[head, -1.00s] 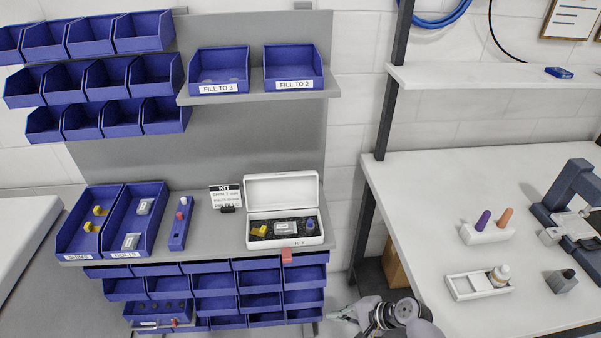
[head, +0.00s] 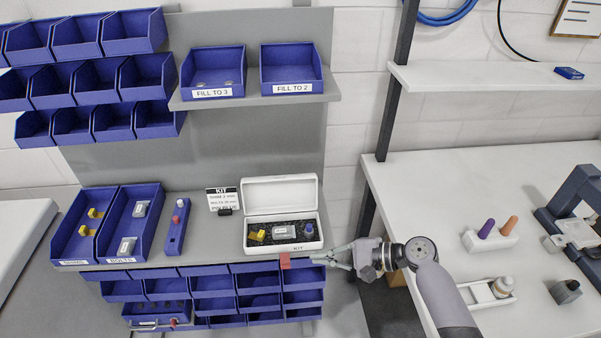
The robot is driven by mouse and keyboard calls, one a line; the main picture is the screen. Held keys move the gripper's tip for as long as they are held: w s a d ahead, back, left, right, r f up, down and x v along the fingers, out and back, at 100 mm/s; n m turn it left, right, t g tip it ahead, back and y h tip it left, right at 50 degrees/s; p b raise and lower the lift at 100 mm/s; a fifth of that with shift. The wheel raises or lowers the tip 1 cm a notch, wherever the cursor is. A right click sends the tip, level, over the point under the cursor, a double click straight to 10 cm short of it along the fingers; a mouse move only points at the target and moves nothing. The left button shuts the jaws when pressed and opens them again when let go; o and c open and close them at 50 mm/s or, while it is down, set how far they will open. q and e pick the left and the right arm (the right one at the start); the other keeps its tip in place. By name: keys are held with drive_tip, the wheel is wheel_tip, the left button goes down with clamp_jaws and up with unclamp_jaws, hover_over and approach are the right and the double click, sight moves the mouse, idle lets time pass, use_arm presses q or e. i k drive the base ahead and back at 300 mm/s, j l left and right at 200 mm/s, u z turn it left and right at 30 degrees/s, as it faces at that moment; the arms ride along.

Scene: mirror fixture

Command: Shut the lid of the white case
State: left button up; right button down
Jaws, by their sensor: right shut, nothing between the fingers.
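The white case (head: 313,243) stands on the grey shelf with its lid (head: 281,193) open and upright at the back. Inside, on dark foam, lie a yellow part (head: 257,236), a grey labelled block (head: 285,232) and a blue-topped part (head: 308,229). My right gripper (head: 316,260) is shut and empty, pointing left, just below and in front of the case's front right corner. I cannot tell whether it touches the shelf edge. My left gripper is out of view.
A red tab (head: 285,261) hangs at the shelf's front edge, close to my right fingertips. A kit sign (head: 222,199) and a blue peg holder (head: 178,226) stand left of the case. Blue bins (head: 214,307) fill the space below. A white table (head: 430,190) is at right.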

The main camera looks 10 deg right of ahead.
sight(289, 193)
drive_tip(key=i+l, duration=0.15)
drive_tip(key=i, duration=0.3)
drive_tip(key=i+l, duration=0.1)
drive_tip(key=i, duration=0.3)
drive_tip(key=i+l, duration=0.15)
drive_tip(key=i, duration=0.3)
